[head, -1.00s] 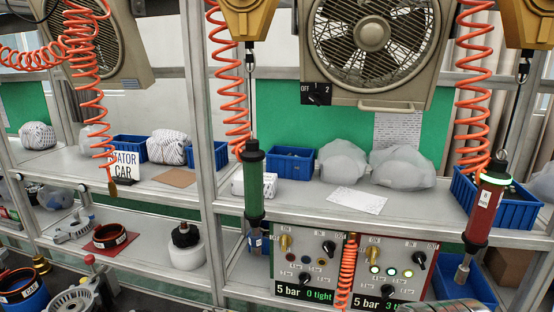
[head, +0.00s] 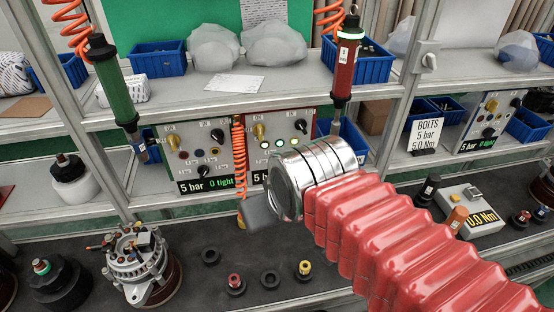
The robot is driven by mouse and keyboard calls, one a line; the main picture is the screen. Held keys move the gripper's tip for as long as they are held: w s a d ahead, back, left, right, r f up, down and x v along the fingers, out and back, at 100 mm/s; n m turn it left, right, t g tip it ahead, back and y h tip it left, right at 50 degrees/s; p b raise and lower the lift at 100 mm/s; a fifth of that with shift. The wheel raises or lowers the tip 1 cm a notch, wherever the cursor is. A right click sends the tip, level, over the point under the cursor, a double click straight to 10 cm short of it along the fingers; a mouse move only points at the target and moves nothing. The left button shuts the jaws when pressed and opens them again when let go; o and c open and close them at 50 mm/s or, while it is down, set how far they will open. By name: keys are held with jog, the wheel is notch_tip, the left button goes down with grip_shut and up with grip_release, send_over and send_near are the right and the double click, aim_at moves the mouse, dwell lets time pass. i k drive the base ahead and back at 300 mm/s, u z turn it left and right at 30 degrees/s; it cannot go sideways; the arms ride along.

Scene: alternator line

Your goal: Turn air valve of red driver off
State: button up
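The red driver (head: 345,65) hangs upright, nose down, on an orange coil hose in front of the shelf. Below it to the left is the red-framed control panel (head: 312,123). It has a brass valve (head: 259,132) at its upper left, a black knob (head: 301,126) at its upper right, and lit indicators between. Labels are too small to read, so the air valve's setting is unclear. My red-sleeved arm with silver rings covers the panel's lower right. My gripper (head: 262,211) shows as a grey block below the panel, apart from the brass valve; its fingers cannot be made out.
A green driver (head: 114,82) hangs left, before a green-framed panel (head: 196,157) with similar controls. An orange coil (head: 239,160) hangs between the panels. An alternator (head: 137,262) and small parts stand on the dark bench. A torque tester (head: 468,211) stands right.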

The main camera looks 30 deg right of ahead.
aim_at(259, 129)
jog(key=k, duration=1)
jog(key=u, duration=0.95)
jog(key=i, duration=0.45)
jog(key=z, duration=0.25)
